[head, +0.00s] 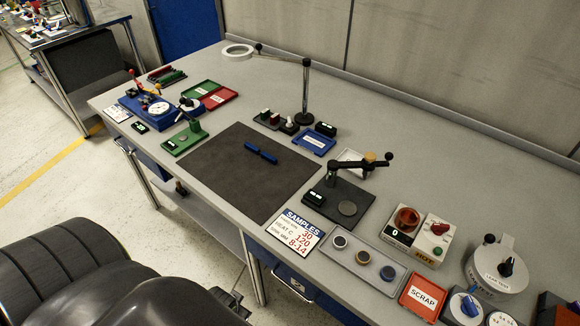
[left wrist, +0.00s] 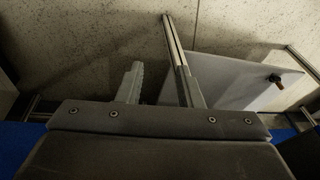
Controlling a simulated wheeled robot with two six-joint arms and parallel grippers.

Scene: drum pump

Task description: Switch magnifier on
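The magnifier's pale ring head (head: 238,52) hangs over the far left part of the bench in the head view. A thin dark arm links it to a grey upright post (head: 306,85) on a round black base (head: 303,118). I cannot make out a switch on it, nor whether it is lit. My left gripper (left wrist: 160,88) shows only in the left wrist view, with its two fingers apart and nothing between them. It is away from the magnifier, facing the floor and a pale panel. My right gripper is in neither view.
The grey bench (head: 420,130) has a dark mat (head: 235,170) with blue pieces. A black stand (head: 345,195), a SAMPLES card (head: 300,228), a red SCRAP tray (head: 423,296) and dials crowd the right. The bench's back right is clear.

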